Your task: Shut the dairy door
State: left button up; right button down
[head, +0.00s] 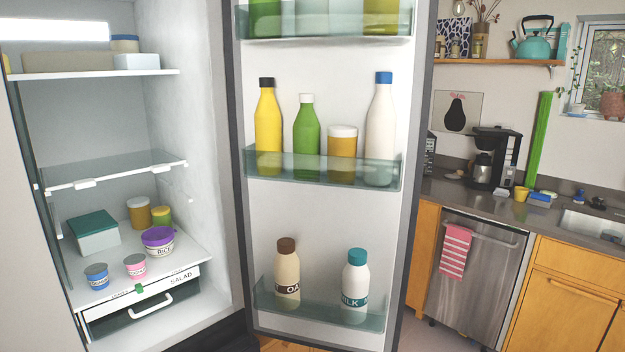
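The fridge door (335,222) stands wide open in the middle of the head view, with its inner side facing me. Its middle bin (318,172) holds a yellow bottle, a green bottle, a jar and a white bottle. Its low bin (322,311) holds an oat bottle (287,275) and a milk bottle (354,285). The top bin (322,27) is cut off by the frame's upper edge. I see no part marked dairy. Neither of my grippers is in view.
The open fridge (191,130) is at the left, with jars and tubs on its shelves. Its salad drawer (184,276) is at the bottom and looks slightly out. Right of the door are a dishwasher (470,285), a coffee maker (493,160) and a counter.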

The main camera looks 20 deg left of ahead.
aim_at(328, 102)
jog(key=i+l+u, duration=0.15)
jog(key=i+u, duration=0.3)
jog(key=i+l+u, duration=0.25)
jog(key=u, duration=0.25)
jog(key=i+l+u, duration=0.55)
jog(key=l+u, duration=0.4)
jog(key=i+l+u, duration=0.15)
jog(key=l+u, duration=0.75)
jog(key=l, duration=0.25)
jog(key=k+l+u, duration=0.1)
jog(key=l+u, duration=0.4)
jog(key=k+l+u, duration=0.2)
jog(key=l+u, duration=0.25)
jog(key=l, duration=0.2)
